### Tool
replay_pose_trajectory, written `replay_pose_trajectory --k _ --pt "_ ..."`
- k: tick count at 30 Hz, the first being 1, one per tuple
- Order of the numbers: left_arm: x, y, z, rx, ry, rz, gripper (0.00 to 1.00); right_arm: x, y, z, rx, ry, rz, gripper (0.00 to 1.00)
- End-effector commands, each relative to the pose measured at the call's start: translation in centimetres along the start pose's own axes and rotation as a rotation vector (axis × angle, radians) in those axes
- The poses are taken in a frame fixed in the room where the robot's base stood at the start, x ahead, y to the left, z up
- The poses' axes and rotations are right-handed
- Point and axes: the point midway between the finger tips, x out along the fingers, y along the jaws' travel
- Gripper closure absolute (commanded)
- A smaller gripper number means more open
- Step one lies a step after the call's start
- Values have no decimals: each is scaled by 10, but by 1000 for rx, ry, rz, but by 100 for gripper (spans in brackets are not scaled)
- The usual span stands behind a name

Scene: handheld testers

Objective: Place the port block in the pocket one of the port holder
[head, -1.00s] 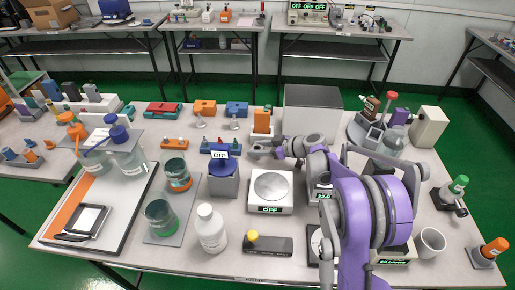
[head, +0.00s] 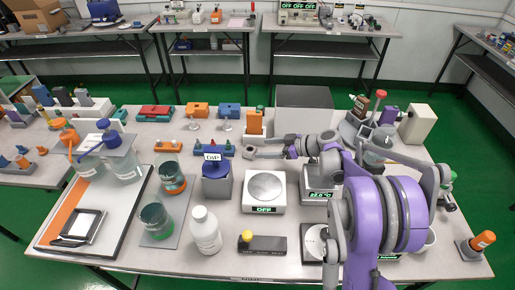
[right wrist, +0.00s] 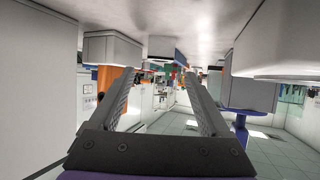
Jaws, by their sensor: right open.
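I cannot tell for certain which part is the port block or which stand is the port holder. An upright orange block (head: 254,123) stands in a grey holder behind my right gripper. A low blue rack (head: 222,149) with small pegs lies to the gripper's left, beside a white label. My right gripper (head: 247,149) points left, above the table between the orange block and a blue-topped grey block (head: 216,187). In the right wrist view its jaws (right wrist: 163,75) are apart with nothing between them. The orange block (right wrist: 108,78) shows there on the left, upside down. My left gripper is not in view.
A scale (head: 264,190) reading OFF stands in front of the gripper. A white bottle (head: 205,230), beakers (head: 157,220) and a yellow-knobbed device (head: 262,243) stand near the front. A large grey box (head: 304,97) is behind. Orange (head: 197,110) and blue (head: 229,111) blocks lie at the back.

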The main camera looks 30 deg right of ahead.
Motion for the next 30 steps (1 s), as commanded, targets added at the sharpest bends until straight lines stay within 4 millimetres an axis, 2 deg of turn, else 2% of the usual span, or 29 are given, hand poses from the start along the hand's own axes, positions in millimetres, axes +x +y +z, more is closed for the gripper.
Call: replay_pose_trajectory --k 4,7,12,16,20,30 --pt "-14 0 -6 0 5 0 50 4 -1 -17 9 -124 -34 15" --pt "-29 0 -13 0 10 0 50 8 -2 -35 17 -291 -55 15" --pt "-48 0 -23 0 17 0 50 -2 0 -67 13 -563 -37 15" --pt "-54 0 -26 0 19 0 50 -11 2 -81 4 -679 -8 15" --pt "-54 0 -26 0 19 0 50 -10 4 -80 0 -715 5 15" --pt "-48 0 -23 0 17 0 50 26 4 -46 0 -714 5 15"
